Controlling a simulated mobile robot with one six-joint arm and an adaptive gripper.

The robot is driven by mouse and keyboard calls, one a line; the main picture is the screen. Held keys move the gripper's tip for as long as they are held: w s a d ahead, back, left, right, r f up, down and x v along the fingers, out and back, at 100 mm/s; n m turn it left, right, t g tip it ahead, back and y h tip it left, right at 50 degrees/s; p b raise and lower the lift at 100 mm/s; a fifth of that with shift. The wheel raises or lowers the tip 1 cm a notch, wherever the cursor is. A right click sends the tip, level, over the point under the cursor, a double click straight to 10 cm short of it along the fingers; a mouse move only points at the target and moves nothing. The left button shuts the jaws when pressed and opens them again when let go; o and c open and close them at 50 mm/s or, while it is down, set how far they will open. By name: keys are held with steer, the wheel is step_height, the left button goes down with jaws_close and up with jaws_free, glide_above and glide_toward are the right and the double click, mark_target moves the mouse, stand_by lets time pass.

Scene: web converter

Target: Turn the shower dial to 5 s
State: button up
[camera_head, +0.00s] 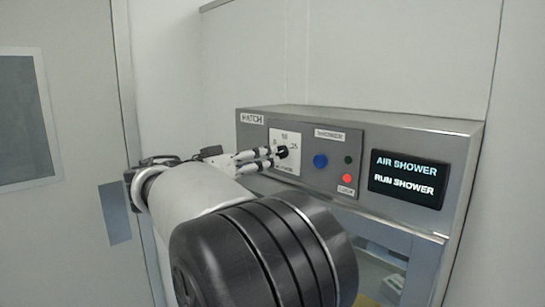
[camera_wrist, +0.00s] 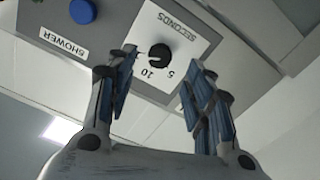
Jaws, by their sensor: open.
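The shower dial (camera_wrist: 160,56) is a small black round knob on a white plate (camera_wrist: 185,30) marked SECONDS, with numbers including 5 and 10. The wrist view shows the plate turned and tilted. The dial's setting is too small to read surely. My gripper (camera_wrist: 160,60) is open, with one finger on each side of the dial in the wrist view. In the head view my gripper (camera_head: 272,155) reaches the plate from the left, its fingertips at the dial (camera_head: 282,152). I cannot tell whether they touch it.
A blue button (camera_head: 320,161), a dark green lamp (camera_head: 348,160) and a lit red lamp (camera_head: 347,178) sit right of the plate on the grey HATCH panel (camera_head: 390,135). A black display (camera_head: 408,180) reads AIR SHOWER, RUN SHOWER. A door (camera_head: 60,220) stands at left.

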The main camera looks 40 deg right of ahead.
mark_target(279, 153)
steer(key=d, duration=0.5)
steer(key=shift+w, duration=0.2)
steer(key=c, duration=1.1)
